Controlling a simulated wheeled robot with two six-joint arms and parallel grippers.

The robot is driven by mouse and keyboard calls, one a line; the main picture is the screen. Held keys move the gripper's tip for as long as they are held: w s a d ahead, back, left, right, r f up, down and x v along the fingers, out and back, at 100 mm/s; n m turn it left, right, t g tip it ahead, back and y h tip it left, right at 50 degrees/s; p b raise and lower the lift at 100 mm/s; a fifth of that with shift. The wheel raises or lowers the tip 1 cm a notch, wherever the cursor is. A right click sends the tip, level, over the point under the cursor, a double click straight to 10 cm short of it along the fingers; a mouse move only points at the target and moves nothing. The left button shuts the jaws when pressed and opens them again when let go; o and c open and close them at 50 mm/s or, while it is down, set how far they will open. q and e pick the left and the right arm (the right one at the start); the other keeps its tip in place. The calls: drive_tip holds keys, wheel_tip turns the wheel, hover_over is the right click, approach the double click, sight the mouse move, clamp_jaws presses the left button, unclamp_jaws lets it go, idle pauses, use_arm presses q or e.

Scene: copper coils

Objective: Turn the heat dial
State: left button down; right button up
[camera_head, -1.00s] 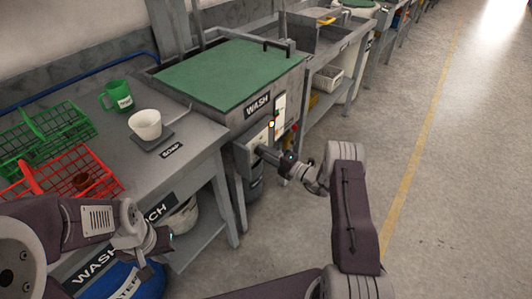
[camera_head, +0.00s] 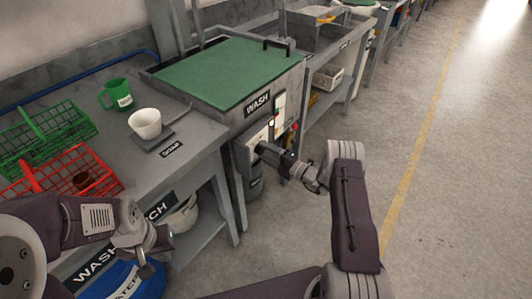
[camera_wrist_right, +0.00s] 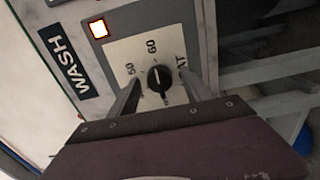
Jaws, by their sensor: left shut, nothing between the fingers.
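The heat dial (camera_wrist_right: 160,79) is a round black knob on a pale plate with printed numbers, on the front of the WASH unit (camera_head: 257,104). Its pointer line looks roughly upright in the right wrist view. My right gripper (camera_wrist_right: 160,92) is open, with one finger on each side of the dial; I cannot tell whether they touch it. In the head view my right gripper (camera_head: 262,148) is at the control box (camera_head: 244,158) and hides the dial. My left gripper (camera_head: 155,255) is shut and empty, low at the left before the bench.
A lit orange-white button (camera_wrist_right: 98,29) sits beside the dial plate. The floor at right is clear.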

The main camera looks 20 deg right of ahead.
drive_tip(key=p+v, duration=0.1)
drive_tip(key=v, duration=0.8)
drive_tip(key=shift+p, duration=0.4)
